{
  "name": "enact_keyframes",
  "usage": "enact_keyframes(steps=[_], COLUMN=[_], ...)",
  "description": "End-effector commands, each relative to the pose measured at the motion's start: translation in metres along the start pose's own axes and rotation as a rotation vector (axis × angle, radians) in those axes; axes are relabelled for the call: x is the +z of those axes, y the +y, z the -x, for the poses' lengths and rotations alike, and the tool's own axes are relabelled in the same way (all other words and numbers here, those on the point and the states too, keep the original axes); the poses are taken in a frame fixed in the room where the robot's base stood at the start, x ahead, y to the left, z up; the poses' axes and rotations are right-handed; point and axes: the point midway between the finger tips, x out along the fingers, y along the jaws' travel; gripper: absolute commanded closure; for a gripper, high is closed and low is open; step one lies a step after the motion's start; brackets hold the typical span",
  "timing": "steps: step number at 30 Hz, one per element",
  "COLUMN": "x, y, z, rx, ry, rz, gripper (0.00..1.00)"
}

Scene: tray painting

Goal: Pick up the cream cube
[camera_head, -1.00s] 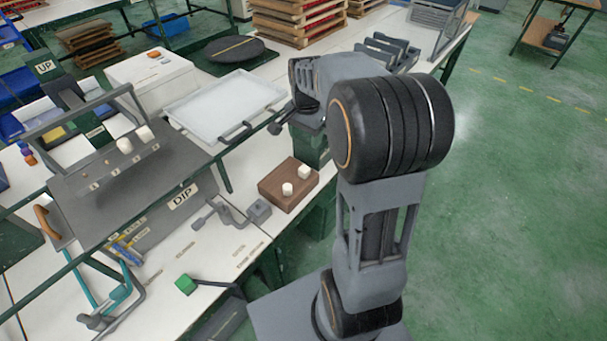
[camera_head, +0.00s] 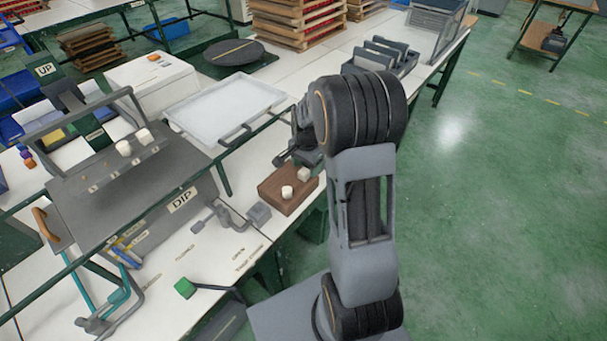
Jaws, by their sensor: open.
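A brown wooden block (camera_head: 290,203) stands at the bench's right edge with two pale pieces on top. The back one looks like a cream cube (camera_head: 303,174); the front one (camera_head: 287,192) looks rounder. Two more pale pieces (camera_head: 124,148) (camera_head: 144,136) sit on the grey dip rack at left; their exact shapes are hard to tell. My gripper (camera_head: 286,160) is open and empty, just behind and above the brown block, near the cube and apart from it. My wrist partly hides the gripper.
A white tray (camera_head: 222,106) with a dark handle lies behind and left of my gripper. A grey lever clamp (camera_head: 232,215) stands left of the block. The grey dip tank (camera_head: 150,225) and its frame fill the left. Green floor lies open at right.

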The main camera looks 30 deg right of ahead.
Motion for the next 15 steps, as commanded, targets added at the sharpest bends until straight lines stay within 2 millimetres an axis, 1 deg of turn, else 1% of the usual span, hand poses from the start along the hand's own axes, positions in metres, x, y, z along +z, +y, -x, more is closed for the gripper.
enact_keyframes(steps=[1,3,6,14,15], x=[0.0,0.0,0.0,0.0,0.0], y=[0.0,0.0,0.0,0.0,0.0], z=[-0.007,-0.014,-0.021,-0.023,-0.023], rx=[0.003,0.001,0.0,-0.001,-0.001], ry=[-0.002,-0.001,0.0,0.0,0.0], rz=[0.0,0.0,0.0,0.0,0.0], gripper=[0.38,0.38,0.38,0.38,0.4])
